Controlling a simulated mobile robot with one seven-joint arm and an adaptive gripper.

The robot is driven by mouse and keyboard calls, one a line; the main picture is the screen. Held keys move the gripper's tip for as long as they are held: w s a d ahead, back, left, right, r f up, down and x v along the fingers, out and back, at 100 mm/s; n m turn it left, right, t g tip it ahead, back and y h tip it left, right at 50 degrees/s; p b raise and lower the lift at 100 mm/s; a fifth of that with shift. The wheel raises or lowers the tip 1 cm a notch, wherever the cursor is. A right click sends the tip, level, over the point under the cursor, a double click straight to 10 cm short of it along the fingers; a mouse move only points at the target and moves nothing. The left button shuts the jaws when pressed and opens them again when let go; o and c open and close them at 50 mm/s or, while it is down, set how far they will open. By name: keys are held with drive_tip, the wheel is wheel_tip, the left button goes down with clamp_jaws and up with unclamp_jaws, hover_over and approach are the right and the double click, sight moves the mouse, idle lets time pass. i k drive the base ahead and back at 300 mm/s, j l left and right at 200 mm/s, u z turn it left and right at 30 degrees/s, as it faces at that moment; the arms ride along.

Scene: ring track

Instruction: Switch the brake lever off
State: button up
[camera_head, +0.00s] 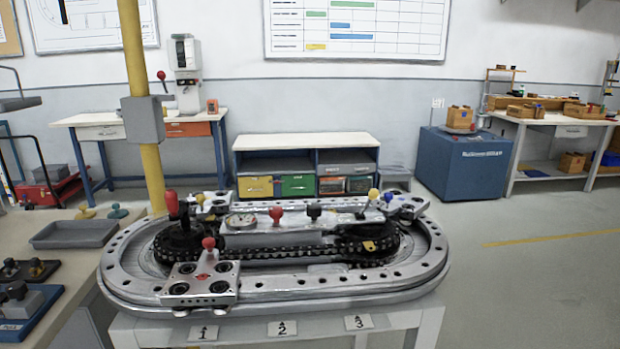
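The oval metal ring track (290,292) stands on a pale table in the middle of the view, with a black chain running inside it. Several levers or knobs stand on it. A tall red handle (171,204) rises upright at its left end. A lever with a yellow knob (373,194) leans at the right. A red knob (276,213) and a black knob (314,211) stand on the middle bar. No readable label shows which is the brake lever, so I cannot tell. My gripper is not in view.
A carriage (200,288) with a red knob sits on the track's front left. A yellow post (152,170) rises behind the track's left end. A grey tray (75,234) lies on the left bench. The floor (530,280) at the right is clear.

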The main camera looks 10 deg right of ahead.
sight(373, 194)
drive_tip(key=l, duration=0.45)
drive_tip(key=i+l, duration=0.15)
drive_tip(key=l, duration=0.75)
drive_tip(key=i, duration=0.05)
